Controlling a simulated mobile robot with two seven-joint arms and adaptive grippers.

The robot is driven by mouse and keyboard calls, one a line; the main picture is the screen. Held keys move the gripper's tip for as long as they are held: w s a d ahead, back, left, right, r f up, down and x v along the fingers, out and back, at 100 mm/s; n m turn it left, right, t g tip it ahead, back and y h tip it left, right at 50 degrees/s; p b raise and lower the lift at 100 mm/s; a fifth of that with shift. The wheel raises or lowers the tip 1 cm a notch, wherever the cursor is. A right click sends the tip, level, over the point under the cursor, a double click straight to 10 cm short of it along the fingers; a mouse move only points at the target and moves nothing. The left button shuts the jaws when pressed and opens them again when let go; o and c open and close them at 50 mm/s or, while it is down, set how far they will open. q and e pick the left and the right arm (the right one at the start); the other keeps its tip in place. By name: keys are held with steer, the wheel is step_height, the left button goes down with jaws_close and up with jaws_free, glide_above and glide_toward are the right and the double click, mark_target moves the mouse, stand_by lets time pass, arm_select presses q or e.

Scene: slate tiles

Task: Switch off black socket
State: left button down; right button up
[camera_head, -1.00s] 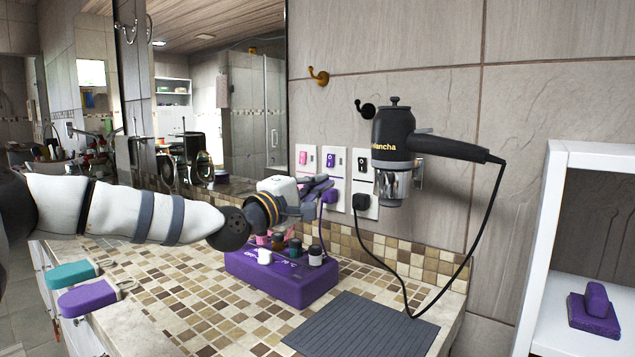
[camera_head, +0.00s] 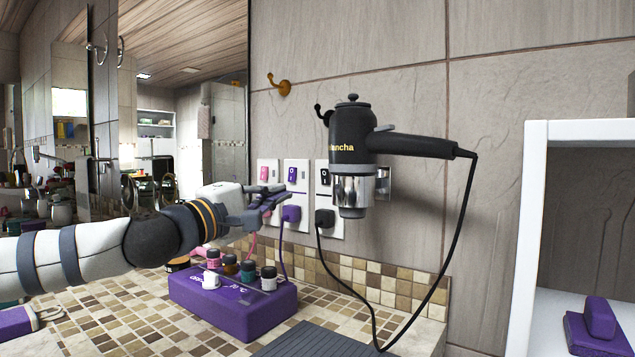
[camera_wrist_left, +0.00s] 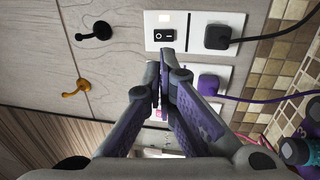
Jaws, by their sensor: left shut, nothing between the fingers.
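The black socket (camera_head: 337,228) is a white wall plate with a black rocker switch (camera_head: 325,177) above a black plug (camera_head: 325,218). The dryer partly covers its right side in the head view. In the left wrist view the black rocker (camera_wrist_left: 165,35) and black plug (camera_wrist_left: 217,37) show clearly. Which way the rocker is set I cannot tell. My left gripper (camera_head: 282,194) is shut and empty, in front of the pink and purple sockets. In the left wrist view its fingertips (camera_wrist_left: 165,62) appear just beside the black socket's plate, apart from the rocker. My right gripper is not in view.
The purple socket (camera_head: 291,213) and pink socket (camera_head: 263,173) are left of the black one. A black dryer (camera_head: 352,130) hangs in front, its cord drooping. A purple box (camera_head: 235,308) with jars stands below on the tiled counter. A white shelf (camera_head: 530,230) is at right.

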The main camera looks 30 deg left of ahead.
mark_target(325, 175)
arm_select(q)
steer(key=b+x, duration=0.1)
steer(key=x, duration=1.2)
steer(key=shift+d+f+b, duration=0.1)
steer(key=shift+b, duration=0.2)
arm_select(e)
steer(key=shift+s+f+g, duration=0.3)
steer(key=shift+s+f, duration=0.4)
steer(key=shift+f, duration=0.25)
